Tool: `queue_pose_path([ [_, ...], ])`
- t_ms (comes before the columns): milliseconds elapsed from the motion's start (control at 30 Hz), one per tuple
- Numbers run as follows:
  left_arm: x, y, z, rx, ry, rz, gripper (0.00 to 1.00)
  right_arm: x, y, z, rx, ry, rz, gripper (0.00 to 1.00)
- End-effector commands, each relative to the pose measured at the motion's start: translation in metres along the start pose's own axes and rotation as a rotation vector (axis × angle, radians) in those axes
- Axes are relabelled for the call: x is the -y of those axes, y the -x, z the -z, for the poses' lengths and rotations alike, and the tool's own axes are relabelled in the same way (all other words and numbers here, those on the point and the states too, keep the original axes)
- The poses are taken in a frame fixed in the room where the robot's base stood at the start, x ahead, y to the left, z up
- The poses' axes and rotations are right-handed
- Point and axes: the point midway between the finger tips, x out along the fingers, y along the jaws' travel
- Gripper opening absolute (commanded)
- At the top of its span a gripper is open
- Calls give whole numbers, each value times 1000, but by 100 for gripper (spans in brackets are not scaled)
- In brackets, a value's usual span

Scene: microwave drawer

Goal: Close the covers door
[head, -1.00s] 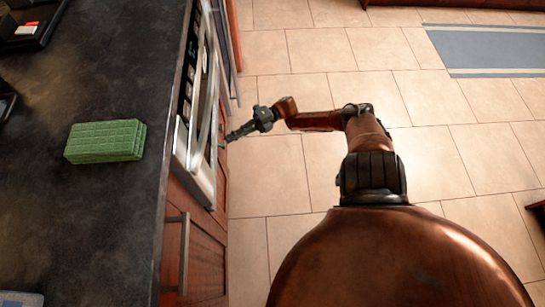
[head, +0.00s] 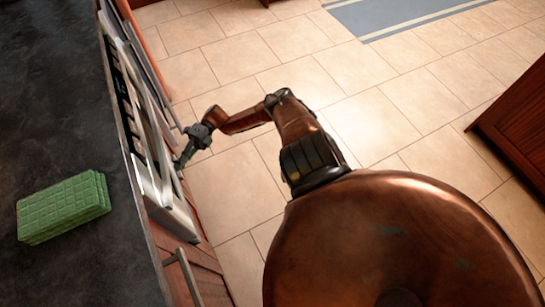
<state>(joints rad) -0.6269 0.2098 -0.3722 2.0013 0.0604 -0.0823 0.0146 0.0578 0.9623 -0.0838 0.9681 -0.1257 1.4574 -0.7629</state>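A silver drawer-type appliance (head: 150,160) with a dark control strip and a long bar handle is built in under the counter's edge. A wooden cabinet front (head: 207,280) with a metal handle (head: 184,270) shows beside it at the bottom. I cannot tell which is the covers door, or whether either front stands ajar. My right gripper (head: 180,163), on the copper arm coming from the lower right, is small and dark. Its tip is close to the appliance's front; contact is unclear. Whether its fingers are open is not clear. My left gripper is out of view.
The dark countertop (head: 60,130) fills the left and holds a green block (head: 64,208). The tiled floor (head: 370,115) is open to the right of the cabinets. A striped mat (head: 400,12) lies at the top, and a wooden cabinet (head: 515,115) stands at the right edge.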

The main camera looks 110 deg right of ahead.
Motion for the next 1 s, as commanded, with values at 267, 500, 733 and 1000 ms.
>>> queue_pose_path([
  [267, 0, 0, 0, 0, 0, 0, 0, 1, 8, 0, 3, -1, 2, 0],
  [500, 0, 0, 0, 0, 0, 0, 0, 1, 51, -2, 4, 0, 4, 0],
  [733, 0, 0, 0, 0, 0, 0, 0, 0, 94, -2, 3, 1, 2, 0],
  [1000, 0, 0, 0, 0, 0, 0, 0, 1, 114, -1, 0, 0, 0, 0],
])
